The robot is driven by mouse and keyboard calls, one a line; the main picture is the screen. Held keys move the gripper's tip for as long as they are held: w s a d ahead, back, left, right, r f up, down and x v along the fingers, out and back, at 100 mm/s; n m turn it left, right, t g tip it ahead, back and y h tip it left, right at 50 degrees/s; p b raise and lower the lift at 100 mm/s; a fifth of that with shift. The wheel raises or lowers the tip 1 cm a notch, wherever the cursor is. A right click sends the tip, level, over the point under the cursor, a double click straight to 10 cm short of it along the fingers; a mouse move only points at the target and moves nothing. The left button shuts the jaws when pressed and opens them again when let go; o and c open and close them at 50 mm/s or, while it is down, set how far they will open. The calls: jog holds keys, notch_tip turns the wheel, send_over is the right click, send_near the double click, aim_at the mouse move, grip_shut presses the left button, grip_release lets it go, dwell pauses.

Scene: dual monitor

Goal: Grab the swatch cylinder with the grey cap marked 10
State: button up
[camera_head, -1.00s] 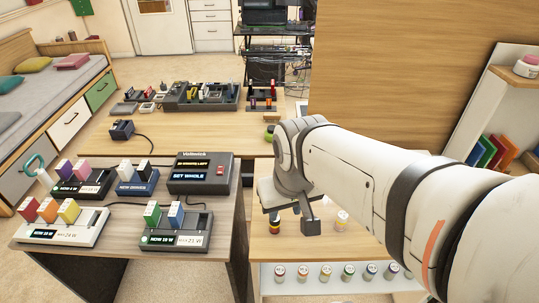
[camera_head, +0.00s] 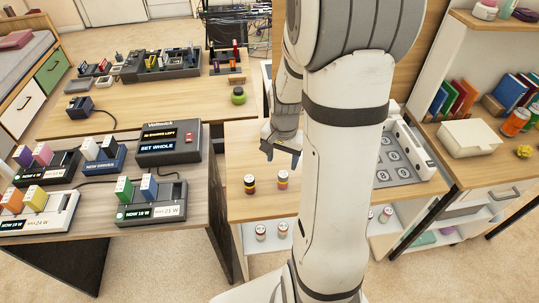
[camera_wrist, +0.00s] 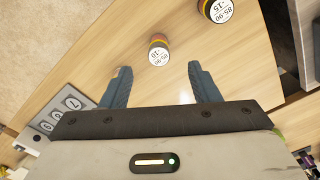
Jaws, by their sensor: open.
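The swatch cylinder marked 10 (camera_wrist: 158,52) stands on the wooden table in the wrist view, with a pale cap and yellow and red bands. It lies just beyond my gripper (camera_wrist: 158,72), roughly centred between the two fingers, which are apart and empty. The head view appears to show the same cylinder (camera_head: 283,180) below my gripper (camera_head: 281,154). A second cylinder, marked 15, (camera_wrist: 217,11) is at the top of the wrist view. It seems to be the left one (camera_head: 249,184) in the head view.
A grey numbered plate (camera_head: 398,167) lies right of the arm, partly hidden. More cylinders (camera_head: 261,232) stand on a shelf below the tabletop. The left desk holds a device (camera_head: 168,143) and several coloured blocks. A bookshelf (camera_head: 452,65) stands at the right.

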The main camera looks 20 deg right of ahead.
aim_at(284, 174)
jog(key=shift+w+d+f+m, duration=0.1)
jog(key=shift+d+f+m, duration=0.15)
jog(key=shift+f, duration=0.3)
jog(key=shift+w+d+f+m, duration=0.15)
jog(key=shift+d+f, duration=0.2)
jog(key=shift+f, duration=0.2)
notch_tip(284, 174, down, 8)
jog(key=shift+w+r, duration=0.1)
jog(key=shift+r, duration=0.05)
jog(key=shift+c, duration=0.6)
jog(key=c, duration=1)
jog(key=shift+o, duration=0.2)
